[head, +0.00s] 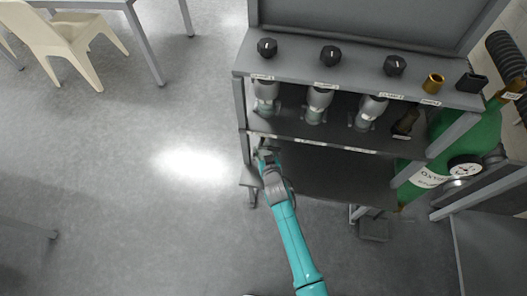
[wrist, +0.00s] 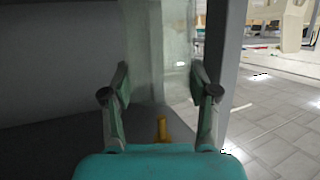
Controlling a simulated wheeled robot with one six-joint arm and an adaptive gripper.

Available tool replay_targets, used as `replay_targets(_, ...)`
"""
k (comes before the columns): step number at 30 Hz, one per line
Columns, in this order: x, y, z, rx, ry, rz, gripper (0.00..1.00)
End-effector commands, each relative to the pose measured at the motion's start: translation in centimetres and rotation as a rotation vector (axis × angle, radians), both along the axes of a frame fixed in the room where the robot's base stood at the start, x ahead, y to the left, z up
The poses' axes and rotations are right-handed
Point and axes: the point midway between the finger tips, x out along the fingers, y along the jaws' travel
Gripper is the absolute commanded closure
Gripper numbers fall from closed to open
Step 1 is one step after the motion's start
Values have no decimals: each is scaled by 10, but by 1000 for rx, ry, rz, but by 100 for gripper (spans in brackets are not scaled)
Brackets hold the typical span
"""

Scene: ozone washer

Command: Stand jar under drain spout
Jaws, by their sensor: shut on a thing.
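A clear, greenish glass jar (wrist: 152,62) stands upright between the fingers of my gripper (wrist: 160,82) in the wrist view. My gripper is shut on it, with one finger on each side. In the head view my gripper (head: 263,155) reaches under the left end of the rack's shelf. The jar is hard to make out there, and its base is hidden in the wrist view. I cannot clearly pick out the drain spout in either view.
The rack (head: 335,143) carries several glass-and-metal vessels, with black knobs (head: 330,55) above. A green gas cylinder (head: 440,160) stands at the right. A rack post (wrist: 228,60) is close right of my gripper. A small orange piece (wrist: 162,130) shows near the palm.

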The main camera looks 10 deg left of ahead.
Motion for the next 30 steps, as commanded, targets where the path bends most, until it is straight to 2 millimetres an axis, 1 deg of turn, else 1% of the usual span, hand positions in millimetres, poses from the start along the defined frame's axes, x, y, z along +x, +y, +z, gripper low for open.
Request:
replay_targets(5, 10, 4, 1, 0, -1, 0, 88)
replay_targets(6, 15, 5, 2, 1, -2, 0, 88)
replay_targets(7, 16, 6, -1, 0, 0, -1, 88)
replay_targets(9, 14, 5, -17, -3, 3, 0, 88)
replay_targets(10, 14, 5, -21, -4, 2, 1, 88)
replay_targets(15, 15, 5, -32, -1, -2, 1, 88)
replay_targets(28, 14, 5, -38, -1, 0, -1, 88)
replay_targets(29, 14, 5, -38, -1, 0, -1, 34)
replay_targets(30, 14, 5, -38, 0, 0, -1, 31)
